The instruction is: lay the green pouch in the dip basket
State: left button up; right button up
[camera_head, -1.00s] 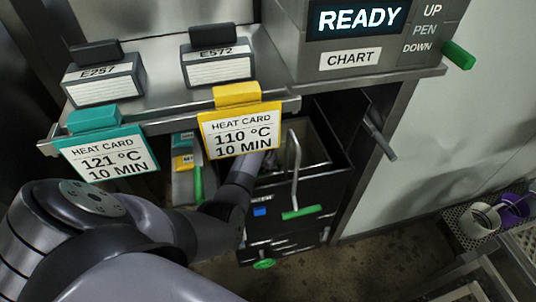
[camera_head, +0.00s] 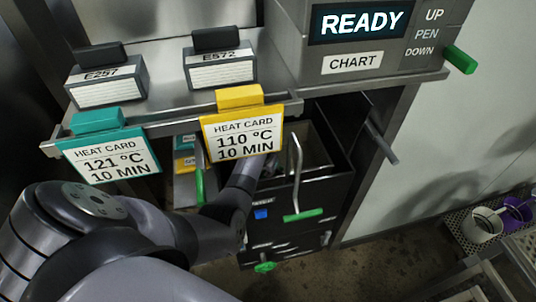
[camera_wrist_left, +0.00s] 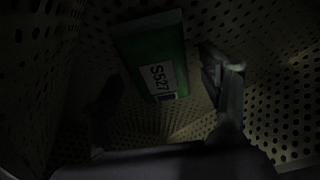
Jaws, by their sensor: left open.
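The green pouch (camera_wrist_left: 150,50), with a white S527 label, is in the dark left wrist view, inside a perforated metal basket (camera_wrist_left: 280,95). I take this for the dip basket. My left gripper (camera_wrist_left: 162,75) is open, with one dim finger on each side of the pouch and gaps between. Whether the pouch rests on the basket's floor or leans on its wall is too dark to tell. In the head view my left arm reaches behind the yellow heat card, which hides the gripper and pouch. My right gripper is in neither view.
A teal 121 °C card (camera_head: 108,155) and a yellow 110 °C card (camera_head: 242,130) hang on the shelf rail close above my arm. A black box (camera_head: 338,180) has an upright rod with a green grip (camera_head: 303,215). A perforated tray with cups (camera_head: 487,225) is at right.

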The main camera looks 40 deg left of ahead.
pick_arm(q)
jog(key=p+v, duration=0.2)
jog(key=v, duration=1)
